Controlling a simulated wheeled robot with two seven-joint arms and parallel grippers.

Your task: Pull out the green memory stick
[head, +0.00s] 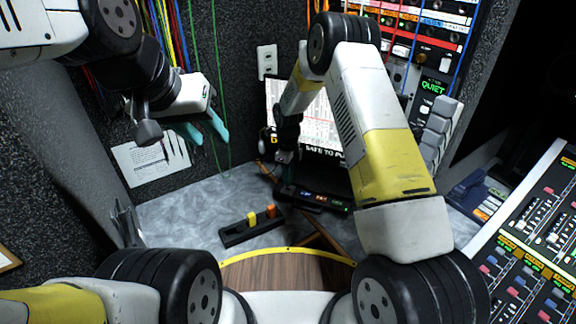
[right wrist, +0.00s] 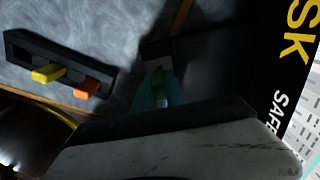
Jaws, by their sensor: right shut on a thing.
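The green memory stick (right wrist: 159,86) shows in the right wrist view between the teal fingertips of my right gripper (right wrist: 159,96), which is shut on it. In the head view my right gripper (head: 286,178) is low at the left end of a black device with small lights (head: 316,199). There the stick is hidden by the gripper and shadow. I cannot tell whether the stick is still seated in the device. My left gripper (head: 205,128) is open and empty, raised near the left wall, far from the device.
A black slotted holder (head: 232,238) carries a yellow stick (head: 252,219) and an orange stick (head: 271,211), left of the device. A screen (head: 312,125) stands behind my right arm. A mixing console (head: 535,240) is at right. The grey worktop (head: 190,215) is clear at left.

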